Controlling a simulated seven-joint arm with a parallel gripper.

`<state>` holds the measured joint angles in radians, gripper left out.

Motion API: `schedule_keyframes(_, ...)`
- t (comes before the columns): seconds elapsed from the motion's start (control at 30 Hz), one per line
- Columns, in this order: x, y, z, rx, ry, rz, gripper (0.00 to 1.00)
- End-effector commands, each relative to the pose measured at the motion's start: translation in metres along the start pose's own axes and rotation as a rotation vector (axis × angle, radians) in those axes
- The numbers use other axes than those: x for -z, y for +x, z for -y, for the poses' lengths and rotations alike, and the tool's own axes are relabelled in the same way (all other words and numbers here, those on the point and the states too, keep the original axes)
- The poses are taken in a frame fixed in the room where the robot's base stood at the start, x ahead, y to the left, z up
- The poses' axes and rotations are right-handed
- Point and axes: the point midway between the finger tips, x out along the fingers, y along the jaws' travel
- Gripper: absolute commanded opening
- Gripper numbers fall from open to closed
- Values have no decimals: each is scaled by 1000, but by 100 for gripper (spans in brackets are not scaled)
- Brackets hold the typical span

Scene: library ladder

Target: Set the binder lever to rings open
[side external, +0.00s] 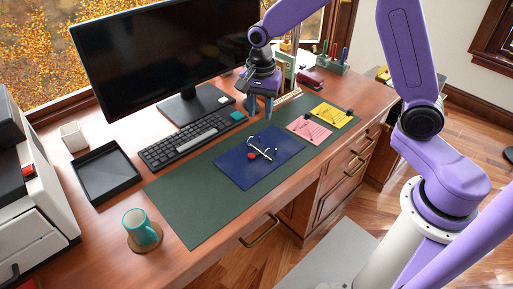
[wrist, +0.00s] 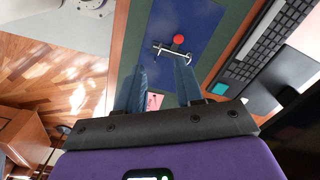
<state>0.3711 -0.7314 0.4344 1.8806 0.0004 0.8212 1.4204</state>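The binder is a flat dark blue board (side external: 240,172) lying on the green desk mat. It carries a silver ring mechanism (side external: 267,152) and a lever with a red knob (side external: 251,156). In the wrist view the blue board (wrist: 200,18), ring mechanism (wrist: 172,53) and red knob (wrist: 179,40) show beyond the fingertips. I cannot tell whether the rings are open or shut. My gripper (side external: 260,109) points down above the desk, behind the binder and apart from it. Its two blue fingers are spread with nothing between them; they also show in the wrist view (wrist: 163,70).
A pink board (side external: 309,130) and a yellow board (side external: 331,116) lie right of the binder. A keyboard (side external: 193,138) and monitor (side external: 165,60) stand behind the green mat (side external: 185,207). A teal mug (side external: 141,228) is front left. The mat's left part is clear.

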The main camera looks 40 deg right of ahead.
Motion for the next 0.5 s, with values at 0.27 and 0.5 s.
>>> schedule_keyframes(0.27, 52, 30, 28, -6, 431, -1, 36)
schedule_keyframes(0.5, 62, 42, 30, -7, 511, -1, 36)
